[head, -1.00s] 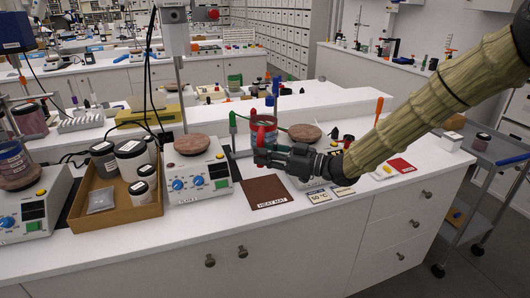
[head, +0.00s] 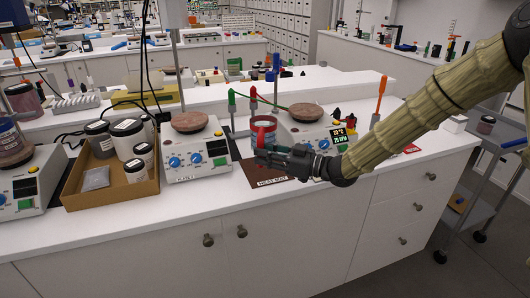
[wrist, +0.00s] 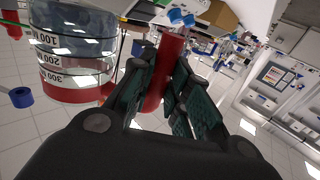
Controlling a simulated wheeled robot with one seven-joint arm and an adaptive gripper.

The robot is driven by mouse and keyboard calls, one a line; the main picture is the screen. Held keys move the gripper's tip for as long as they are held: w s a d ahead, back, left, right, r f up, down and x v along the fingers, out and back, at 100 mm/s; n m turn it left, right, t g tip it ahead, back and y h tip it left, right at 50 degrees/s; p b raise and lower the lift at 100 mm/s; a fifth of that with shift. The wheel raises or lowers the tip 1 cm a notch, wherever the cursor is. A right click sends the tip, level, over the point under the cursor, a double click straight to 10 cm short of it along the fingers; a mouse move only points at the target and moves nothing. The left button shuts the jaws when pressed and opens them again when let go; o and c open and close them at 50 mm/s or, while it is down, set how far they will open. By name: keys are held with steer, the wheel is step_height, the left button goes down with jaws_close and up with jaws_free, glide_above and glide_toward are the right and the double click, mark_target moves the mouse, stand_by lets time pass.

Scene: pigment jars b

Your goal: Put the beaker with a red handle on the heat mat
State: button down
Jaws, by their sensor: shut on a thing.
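The clear beaker (head: 264,136) has a red handle and looks upright in the head view, at the back part of the brown heat mat (head: 247,169). In the wrist view the beaker (wrist: 75,50) shows printed graduations and a red band low down. My gripper (head: 262,153) is in front of the beaker. In the wrist view my gripper (wrist: 160,95) is shut on the red handle (wrist: 172,62). My gripper hides the beaker's lower edge and part of the mat, so I cannot tell whether the beaker touches the mat.
A hotplate (head: 196,158) stands left of the mat, and another hotplate (head: 305,125) with a lit display stands behind it to the right. A cardboard tray (head: 110,186) of jars is further left. Coloured upright stands are close behind the beaker. The counter front edge is clear.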

steer(key=shift+f+b, duration=1.5)
steer(key=shift+f, duration=2.05)
steer(key=shift+s+d, duration=0.1)
steer(key=shift+d, duration=0.2)
steer(key=shift+f, duration=0.6)
steer(key=c, duration=1.3)
jaws_free()
